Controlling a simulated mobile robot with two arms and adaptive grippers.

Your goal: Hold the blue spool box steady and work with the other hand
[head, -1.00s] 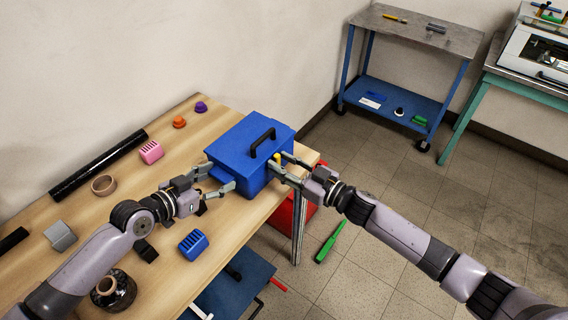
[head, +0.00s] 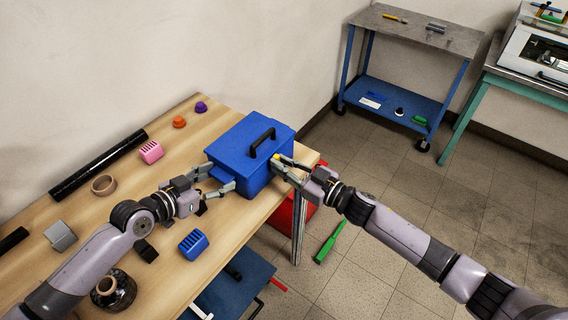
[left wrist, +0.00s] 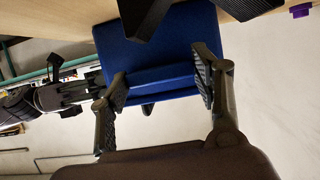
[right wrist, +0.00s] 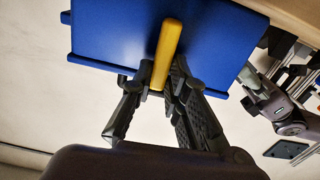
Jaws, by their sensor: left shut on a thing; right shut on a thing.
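The blue spool box (head: 240,145), with a black handle (head: 262,143) on its lid, stands upright on the wooden table near its right end. My left gripper (head: 217,178) is shut on the box at its left side, around a blue ledge that shows between the fingers in the left wrist view (left wrist: 160,76). My right gripper (head: 277,166) is at the box's right side. In the right wrist view it is shut on a yellow bar (right wrist: 166,50) that lies against the blue face. In the head view only the yellow bar's end (head: 276,157) shows.
On the table (head: 140,190) are a black tube (head: 100,165), a brown ring (head: 103,185), pink (head: 151,152) and blue (head: 193,245) slotted blocks, and orange (head: 179,122) and purple (head: 201,107) pieces. A red container (head: 285,217) is below the table edge. A green tool (head: 330,243) lies on the floor.

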